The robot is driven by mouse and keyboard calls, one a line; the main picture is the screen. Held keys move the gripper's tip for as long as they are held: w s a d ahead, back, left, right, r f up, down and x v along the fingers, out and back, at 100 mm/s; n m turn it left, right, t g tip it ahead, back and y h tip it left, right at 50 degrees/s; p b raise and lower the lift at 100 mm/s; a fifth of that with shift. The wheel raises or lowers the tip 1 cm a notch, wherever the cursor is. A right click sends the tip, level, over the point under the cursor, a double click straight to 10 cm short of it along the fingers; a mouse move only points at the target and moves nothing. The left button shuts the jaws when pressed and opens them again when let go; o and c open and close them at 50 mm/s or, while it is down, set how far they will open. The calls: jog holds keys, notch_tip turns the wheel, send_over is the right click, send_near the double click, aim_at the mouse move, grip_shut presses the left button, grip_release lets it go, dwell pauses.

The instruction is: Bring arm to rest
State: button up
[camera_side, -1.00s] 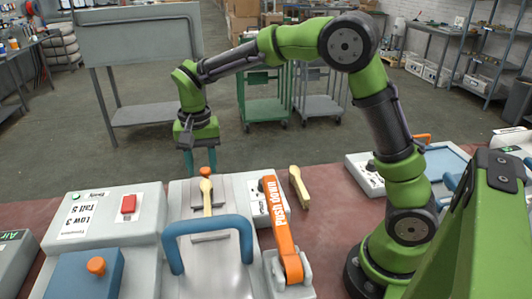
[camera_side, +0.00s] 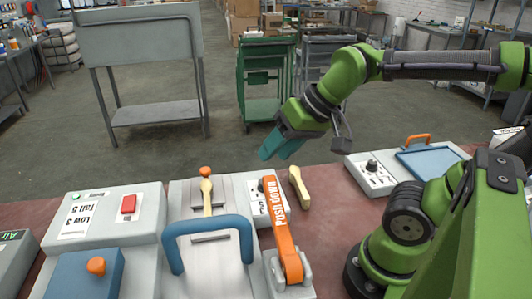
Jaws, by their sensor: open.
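My green arm is folded back towards the right. My gripper (camera_side: 275,155) hangs in the air, tilted down and left, above the back edge of the table. Its blue fingers are open, with nothing seen between them. The orange "Push down" lever (camera_side: 281,230) points towards the back.
A grey control box with a red switch (camera_side: 128,205) and a blue box with an orange knob (camera_side: 85,275) stand at left. A box with a blue panel (camera_side: 430,161) stands at right. Carts (camera_side: 260,85) and a metal stand (camera_side: 150,112) are on the floor behind.

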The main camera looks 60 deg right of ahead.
jog(key=shift+s+f+t, duration=0.3)
jog(key=shift+s+f, duration=0.1)
jog(key=shift+s, duration=0.4)
